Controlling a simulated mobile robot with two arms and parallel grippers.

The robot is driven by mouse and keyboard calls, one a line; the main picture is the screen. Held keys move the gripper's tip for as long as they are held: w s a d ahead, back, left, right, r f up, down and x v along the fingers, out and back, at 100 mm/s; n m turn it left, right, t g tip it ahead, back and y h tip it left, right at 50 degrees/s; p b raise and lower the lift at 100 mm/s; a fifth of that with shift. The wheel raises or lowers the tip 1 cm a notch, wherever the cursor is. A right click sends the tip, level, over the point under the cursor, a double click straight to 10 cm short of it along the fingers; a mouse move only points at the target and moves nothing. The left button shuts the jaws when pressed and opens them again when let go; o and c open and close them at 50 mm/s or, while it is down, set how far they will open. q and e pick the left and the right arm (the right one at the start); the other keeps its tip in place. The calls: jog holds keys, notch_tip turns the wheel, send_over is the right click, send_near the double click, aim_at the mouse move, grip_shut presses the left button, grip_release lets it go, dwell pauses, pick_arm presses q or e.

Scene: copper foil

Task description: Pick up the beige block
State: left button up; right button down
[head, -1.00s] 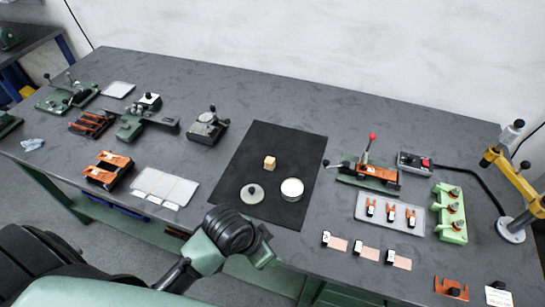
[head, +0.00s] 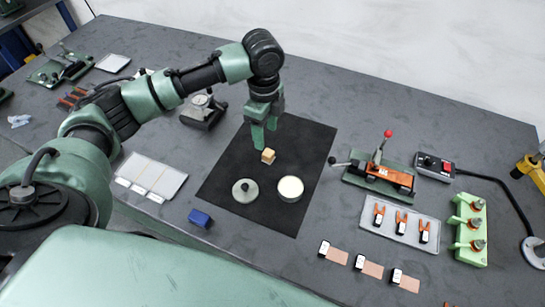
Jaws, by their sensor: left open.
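The beige block (head: 268,156) stands on the black mat (head: 306,158), behind a grey round lid-like disc and a pale round container. My left gripper (head: 264,138) comes down from above, its green fingers pointing at the mat just behind and above the block. The fingers are apart and hold nothing; whether they touch the block cannot be told. My right gripper is not in view.
The grey disc (head: 244,190) with a knob and the round container (head: 290,188) sit near the block. A blue block (head: 200,218) lies by the table's front edge. A lever fixture (head: 380,177) stands right of the mat. White cards (head: 152,177) lie left.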

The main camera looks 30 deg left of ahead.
aim_at(268, 152)
pick_arm(q)
jog(key=f, duration=0.1)
jog(key=f+b, duration=0.1)
jog(key=w+f+b, duration=0.1)
jog(key=shift+a+f, duration=0.15)
jog(key=shift+a, duration=0.2)
jog(key=shift+f+b, duration=0.15)
jog(key=shift+b, duration=0.25)
jog(key=shift+s+f, duration=0.1)
jog(key=shift+f, duration=0.4)
jog(key=f, duration=0.1)
jog(key=f+p, duration=0.1)
jog(key=f, duration=0.3)
jog(key=shift+w+d+f+p, duration=0.25)
jog(key=shift+w+p, duration=0.05)
jog(key=shift+p, duration=0.1)
jog(key=shift+f, duration=0.55)
grip_shut()
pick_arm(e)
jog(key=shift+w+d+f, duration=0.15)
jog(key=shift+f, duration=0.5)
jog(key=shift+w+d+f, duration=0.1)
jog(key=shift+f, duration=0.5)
